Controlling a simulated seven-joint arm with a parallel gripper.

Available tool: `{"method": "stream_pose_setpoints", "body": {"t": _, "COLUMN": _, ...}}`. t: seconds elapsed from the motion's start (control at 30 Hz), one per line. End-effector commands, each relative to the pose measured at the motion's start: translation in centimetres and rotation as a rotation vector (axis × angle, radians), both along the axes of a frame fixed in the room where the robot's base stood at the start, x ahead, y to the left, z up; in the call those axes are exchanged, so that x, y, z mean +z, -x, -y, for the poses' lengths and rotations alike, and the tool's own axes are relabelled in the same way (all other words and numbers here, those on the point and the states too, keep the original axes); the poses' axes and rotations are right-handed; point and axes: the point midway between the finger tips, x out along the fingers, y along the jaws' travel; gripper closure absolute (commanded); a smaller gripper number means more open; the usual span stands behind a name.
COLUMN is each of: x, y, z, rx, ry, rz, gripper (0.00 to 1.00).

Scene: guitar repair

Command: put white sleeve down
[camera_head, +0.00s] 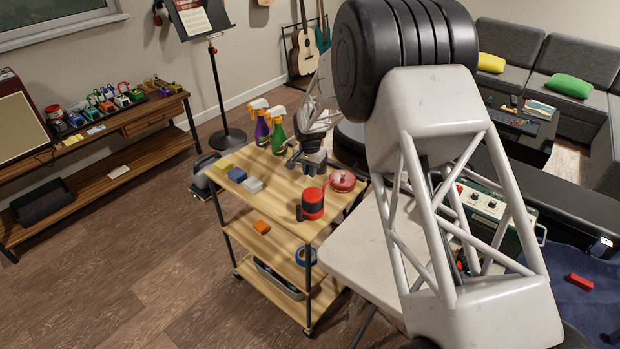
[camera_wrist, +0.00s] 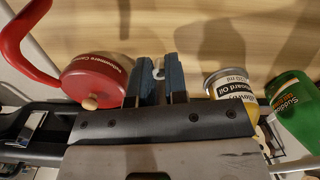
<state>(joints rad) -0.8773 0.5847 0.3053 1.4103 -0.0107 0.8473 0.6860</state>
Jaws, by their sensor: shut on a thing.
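My gripper (camera_head: 307,168) is over the light wooden top of the cart (camera_head: 283,215), near its back right part. In the wrist view its two dark blue-grey fingers (camera_wrist: 159,80) point at the wood and are shut on a small white piece, the white sleeve (camera_wrist: 158,70). Only a bit of the sleeve shows between the fingertips. It is too small to make out in the head view. I cannot tell whether it touches the wood.
A red tin (camera_wrist: 95,80) is close left of my fingers, an oil can (camera_wrist: 226,82) close right, then a green bottle (camera_wrist: 293,105). A black-and-red container (camera_head: 312,204), a blue block (camera_head: 237,174), a white block (camera_head: 252,185) and spray bottles (camera_head: 261,130) share the cart top.

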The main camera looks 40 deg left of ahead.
Motion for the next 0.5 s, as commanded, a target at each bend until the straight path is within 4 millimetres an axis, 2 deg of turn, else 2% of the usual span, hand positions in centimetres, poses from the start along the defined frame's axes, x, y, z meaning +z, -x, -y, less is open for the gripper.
{"method": "stream_pose_setpoints", "body": {"t": 0.3, "x": -3.1, "y": 0.0, "z": 0.0, "rx": 0.0, "ry": 0.001, "rz": -0.001, "gripper": 1.0}}
{"method": "stream_pose_setpoints", "body": {"t": 0.5, "x": -3.4, "y": 0.0, "z": 0.0, "rx": 0.0, "ry": 0.0, "rz": 0.0, "gripper": 1.0}}
